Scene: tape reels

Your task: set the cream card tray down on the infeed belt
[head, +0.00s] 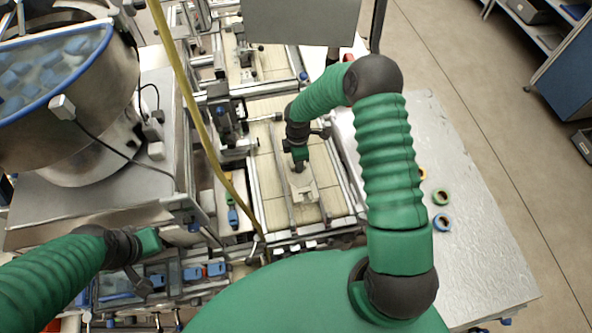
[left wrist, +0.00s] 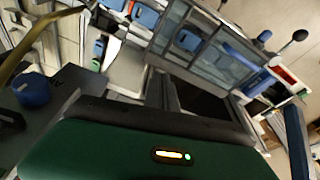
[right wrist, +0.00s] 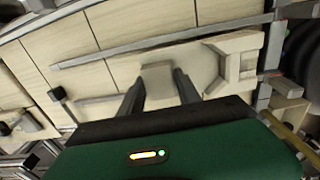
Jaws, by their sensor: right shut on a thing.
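The cream card tray (head: 303,190) is on or just above the pale infeed belt (head: 276,107) in the head view, between metal rails. My right gripper (head: 298,165) comes down over its far end and is shut on it. In the right wrist view the tray (right wrist: 238,43) lies flat and lengthwise along a rail, with a raised block between my fingers (right wrist: 158,82). I cannot tell whether its underside touches the belt. My left gripper (head: 142,280) hangs at lower left over the blue-part fixtures; whether its fingers are apart is unclear.
A steel bowl with blue parts (head: 40,70) stands at left. A yellow hose (head: 190,100) hangs beside the belt. A metal table (head: 475,240) with tape reels (head: 442,222) is at right. A grey panel (head: 300,20) stands at the back.

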